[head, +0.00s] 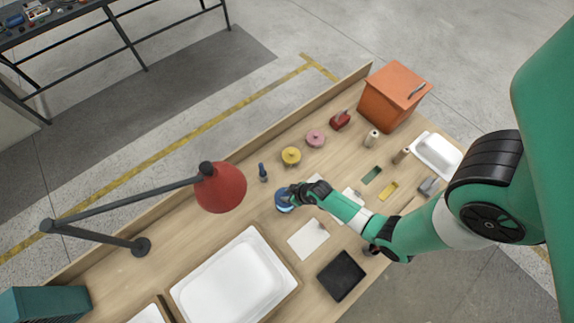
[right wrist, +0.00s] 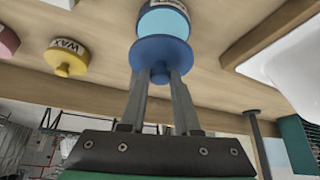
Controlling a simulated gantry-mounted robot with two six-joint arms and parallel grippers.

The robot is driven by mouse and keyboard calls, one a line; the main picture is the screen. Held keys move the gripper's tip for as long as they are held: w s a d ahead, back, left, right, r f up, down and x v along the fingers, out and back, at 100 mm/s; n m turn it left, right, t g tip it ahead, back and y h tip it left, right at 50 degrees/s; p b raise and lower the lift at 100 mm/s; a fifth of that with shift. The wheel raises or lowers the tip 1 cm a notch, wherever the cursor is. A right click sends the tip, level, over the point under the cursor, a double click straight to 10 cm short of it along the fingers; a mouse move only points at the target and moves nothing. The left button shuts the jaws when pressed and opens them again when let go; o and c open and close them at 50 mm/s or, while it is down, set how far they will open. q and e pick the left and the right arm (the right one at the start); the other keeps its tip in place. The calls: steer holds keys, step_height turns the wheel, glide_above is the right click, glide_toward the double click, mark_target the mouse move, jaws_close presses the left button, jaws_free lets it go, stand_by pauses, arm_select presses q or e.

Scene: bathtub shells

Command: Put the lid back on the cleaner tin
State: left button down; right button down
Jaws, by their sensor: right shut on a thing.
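The cleaner tin, light blue with a dark label, shows in the right wrist view (right wrist: 164,20) and as a blue shape in the head view (head: 284,206). My right gripper (head: 292,195) is over it. In the right wrist view its two fingers (right wrist: 160,78) are shut on the knob of the round blue lid (right wrist: 162,52). The lid is in line with the tin and overlaps its end in the picture. I cannot tell whether it rests fully on the rim or is slightly apart. My left gripper is not in view.
A yellow wax tin (head: 291,155), a pink tin (head: 315,139) and a dark blue bottle (head: 263,173) stand behind the cleaner tin. A red lamp (head: 221,187) overhangs the left. A white tub (head: 235,280), a white sheet (head: 308,239) and a black tray (head: 341,275) lie in front.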

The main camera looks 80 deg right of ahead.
step_height(320, 180, down, 5)
steer(key=b, duration=0.3)
steer(key=shift+r+b, duration=0.15)
steer(key=shift+b, duration=0.2)
stand_by(0.8)
steer(key=shift+f, duration=0.2)
stand_by(0.3)
stand_by(0.7)
steer(key=c, duration=0.5)
jaws_free()
steer(key=shift+c, duration=0.2)
steer(key=shift+o, duration=0.2)
